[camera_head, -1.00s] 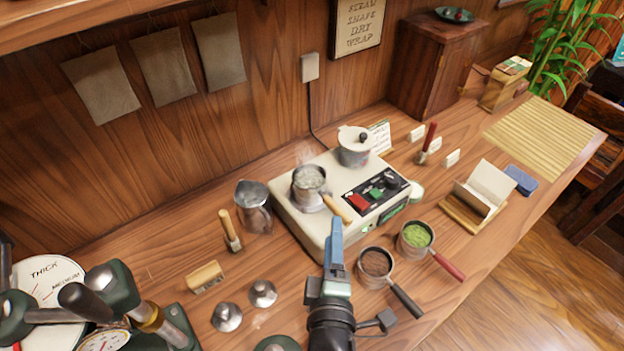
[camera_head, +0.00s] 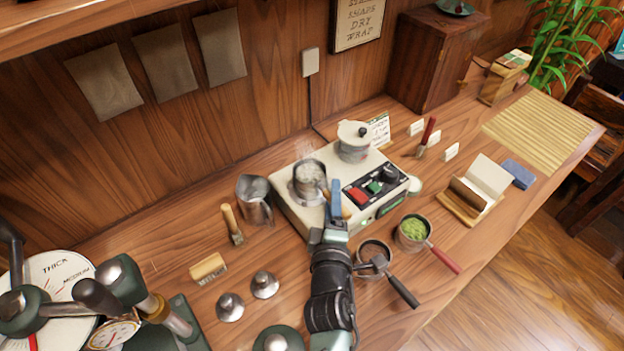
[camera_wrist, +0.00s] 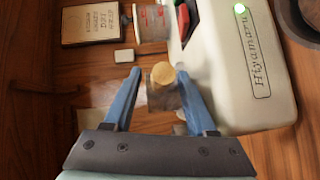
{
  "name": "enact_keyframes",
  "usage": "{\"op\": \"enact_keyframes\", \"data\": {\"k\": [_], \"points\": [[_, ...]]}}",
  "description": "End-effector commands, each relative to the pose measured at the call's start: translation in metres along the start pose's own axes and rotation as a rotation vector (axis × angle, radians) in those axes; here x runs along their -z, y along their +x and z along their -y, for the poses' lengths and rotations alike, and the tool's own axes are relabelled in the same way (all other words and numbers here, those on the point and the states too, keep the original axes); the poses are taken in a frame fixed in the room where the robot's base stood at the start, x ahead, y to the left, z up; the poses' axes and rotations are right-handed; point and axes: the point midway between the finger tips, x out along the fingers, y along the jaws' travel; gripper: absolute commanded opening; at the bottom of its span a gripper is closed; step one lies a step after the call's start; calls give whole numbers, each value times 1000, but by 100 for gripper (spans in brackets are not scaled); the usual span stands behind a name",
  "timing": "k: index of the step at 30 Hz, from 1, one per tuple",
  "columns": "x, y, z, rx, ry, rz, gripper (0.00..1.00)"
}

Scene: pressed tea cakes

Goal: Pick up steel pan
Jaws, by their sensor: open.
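The steel pan (camera_head: 309,180), with a wooden handle, sits on the left plate of the cream stove (camera_head: 293,210). My gripper (camera_head: 335,190) is at the handle side of the pan, over the stove's front edge. In the wrist view the blue fingers of my gripper (camera_wrist: 158,74) are open. The round end of the wooden handle (camera_wrist: 162,73) shows between them, with a gap to each finger. The pan's body is mostly hidden or unclear in the wrist view. In the head view my gripper hides part of the handle.
A steel pitcher (camera_head: 254,202) is to the left. Two tampers (camera_head: 264,286) lie in front.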

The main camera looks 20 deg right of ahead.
Motion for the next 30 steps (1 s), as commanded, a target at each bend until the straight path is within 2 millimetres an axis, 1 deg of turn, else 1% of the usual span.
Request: {"op": "enact_keyframes", "data": {"k": [2, 3, 5, 9, 11, 12, 30], "points": [[0, 0, 0, 0, 0, 0, 57], [0, 0, 0, 0, 0, 0, 50], [0, 0, 0, 0, 0, 0, 39], [0, 0, 0, 0, 0, 0, 14], [0, 0, 0, 0, 0, 0, 3], [0, 0, 0, 0, 0, -1, 0], [1, 0, 0, 0, 0, -2, 0]]}}
